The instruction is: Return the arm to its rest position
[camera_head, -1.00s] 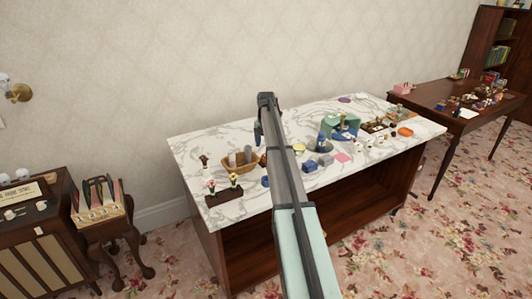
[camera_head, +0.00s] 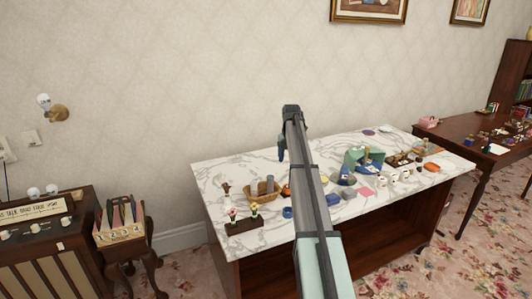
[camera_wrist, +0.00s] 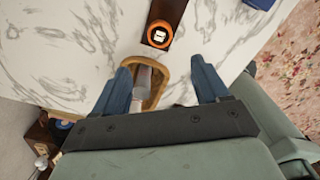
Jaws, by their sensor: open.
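My arm reaches forward over the marble-topped table (camera_head: 235,172), with my gripper (camera_head: 282,148) at its far end, pointing down above the tabletop. In the wrist view my gripper (camera_wrist: 163,85) shows two blue fingers spread wide apart with nothing held between them. Below and between the fingers is a wooden basket (camera_wrist: 152,100) with a grey cylinder in it, apart from the fingers. The basket (camera_head: 262,190) also shows in the head view, left of my arm.
Small flowers in a dark holder (camera_head: 244,222) stand at the table's front left. A teal-green object (camera_head: 365,158) and several small items crowd the right half. An orange round piece on a dark block (camera_wrist: 160,34) lies beyond the basket. A radio (camera_head: 45,235) stands at left.

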